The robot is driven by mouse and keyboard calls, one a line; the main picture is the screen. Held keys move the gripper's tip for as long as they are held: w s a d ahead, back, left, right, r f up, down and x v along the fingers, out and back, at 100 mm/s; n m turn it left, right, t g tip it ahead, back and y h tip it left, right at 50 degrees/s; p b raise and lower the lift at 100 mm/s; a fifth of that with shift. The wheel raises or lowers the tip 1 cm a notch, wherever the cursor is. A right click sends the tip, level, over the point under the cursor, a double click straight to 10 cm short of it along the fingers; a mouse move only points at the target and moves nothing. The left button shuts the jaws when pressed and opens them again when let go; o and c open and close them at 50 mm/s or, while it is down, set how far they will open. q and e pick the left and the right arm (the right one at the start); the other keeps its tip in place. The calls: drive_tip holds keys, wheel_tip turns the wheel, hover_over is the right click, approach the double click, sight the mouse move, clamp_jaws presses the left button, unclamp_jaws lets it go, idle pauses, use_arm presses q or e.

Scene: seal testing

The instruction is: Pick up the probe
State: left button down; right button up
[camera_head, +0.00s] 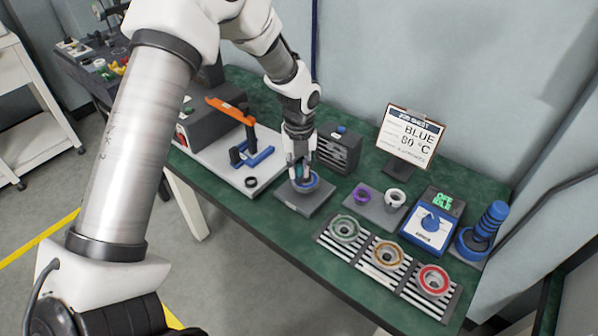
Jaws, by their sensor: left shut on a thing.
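A blue ridged handle in a round blue stand (484,232) is upright at the right end of the green table; it may be the probe, but I cannot be sure. My left gripper (302,178) points down far to its left, over a dark grey plate (308,207). Its fingers are shut at a blue ring (313,183) in a grey round holder on that plate. The fingers hide part of the ring, and the exact grip is hard to see. My right gripper is not in view.
A blue box with a dial and green display (429,229) stands beside the handle. Red, orange and green rings lie on striped pads (386,260) in front. A sign reading BLUE 80 °C (409,138) stands behind. An orange-levered press (238,112) is at left.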

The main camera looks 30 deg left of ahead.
use_arm(q)
drive_tip(key=r, duration=0.2)
drive_tip(key=shift+s+d+r+b, duration=0.25)
drive_tip(key=shift+r+b, duration=0.15)
drive_tip(key=s+d+r+b, duration=0.1)
drive_tip(key=s+d+b, duration=0.1)
drive_tip(key=s+d, duration=0.8)
drive_tip(key=shift+s+r, duration=0.25)
drive_tip(key=shift+s, duration=0.6)
